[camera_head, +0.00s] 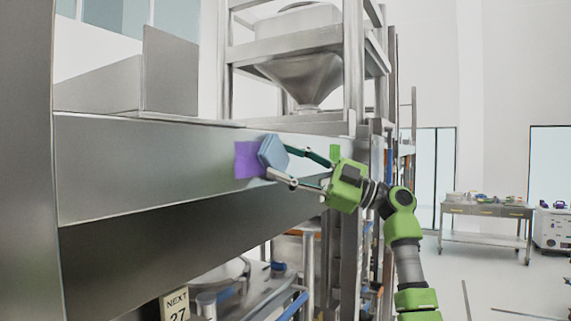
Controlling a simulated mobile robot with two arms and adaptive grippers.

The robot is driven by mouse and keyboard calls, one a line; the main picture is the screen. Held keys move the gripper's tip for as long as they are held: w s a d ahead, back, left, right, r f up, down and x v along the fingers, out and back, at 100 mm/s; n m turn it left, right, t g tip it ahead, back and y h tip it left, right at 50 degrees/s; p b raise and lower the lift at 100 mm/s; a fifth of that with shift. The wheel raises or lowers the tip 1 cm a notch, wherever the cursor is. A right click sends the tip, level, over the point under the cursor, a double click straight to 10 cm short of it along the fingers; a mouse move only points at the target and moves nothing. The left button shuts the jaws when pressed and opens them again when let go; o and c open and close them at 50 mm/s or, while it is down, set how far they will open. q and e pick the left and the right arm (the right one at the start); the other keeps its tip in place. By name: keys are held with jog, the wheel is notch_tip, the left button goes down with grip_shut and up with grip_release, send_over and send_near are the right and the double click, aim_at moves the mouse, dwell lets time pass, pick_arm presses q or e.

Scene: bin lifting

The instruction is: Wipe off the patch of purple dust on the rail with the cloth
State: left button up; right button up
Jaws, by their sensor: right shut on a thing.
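The patch of purple dust (247,160) is on the front face of the grey metal rail (150,160), toward its right part. My right gripper (281,168) comes in from the right and is shut on a blue cloth (271,152). The cloth is at the right edge of the patch and covers part of that edge. I cannot tell whether the cloth touches the rail. My left gripper is not in view.
A metal frame with a funnel-shaped hopper (300,75) stands behind the rail. Below the rail are machine parts and a sign (178,304) reading "NEXT 27". A table with small items (485,211) stands far right, with open floor before it.

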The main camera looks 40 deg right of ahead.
aim_at(271, 162)
jog(key=shift+s+a+f+b, duration=0.15)
jog(key=shift+s+a+b, duration=0.05)
jog(key=shift+a+b, duration=0.25)
jog(key=shift+s+a+f+b, duration=0.15)
jog(key=shift+s+a+b, duration=0.05)
jog(key=shift+a+b, duration=0.25)
jog(key=shift+s+a+r+b, duration=0.1)
jog(key=shift+s+a+b, duration=0.15)
jog(key=shift+a, duration=0.25)
jog(key=shift+s+a+r+b, duration=0.1)
jog(key=shift+a+b, duration=0.15)
jog(key=shift+a, duration=0.25)
jog(key=shift+s+a+f+b, duration=0.1)
jog(key=shift+s+a+b, duration=0.2)
jog(key=shift+a+b, duration=0.35)
jog(key=shift+s+a+b, duration=0.25)
jog(key=shift+a, duration=0.4)
jog(key=shift+s+a+b, duration=0.2)
jog(key=shift+s+a, duration=0.05)
jog(key=shift+a, duration=0.35)
jog(key=shift+s+a+b, duration=0.35)
jog(key=shift+a+b, duration=0.15)
jog(key=shift+a, duration=0.3)
jog(key=shift+s+a, duration=0.2)
jog(key=shift+a, duration=0.3)
jog(key=shift+s+a, duration=0.2)
jog(key=shift+a, duration=0.3)
jog(key=shift+d, duration=0.1)
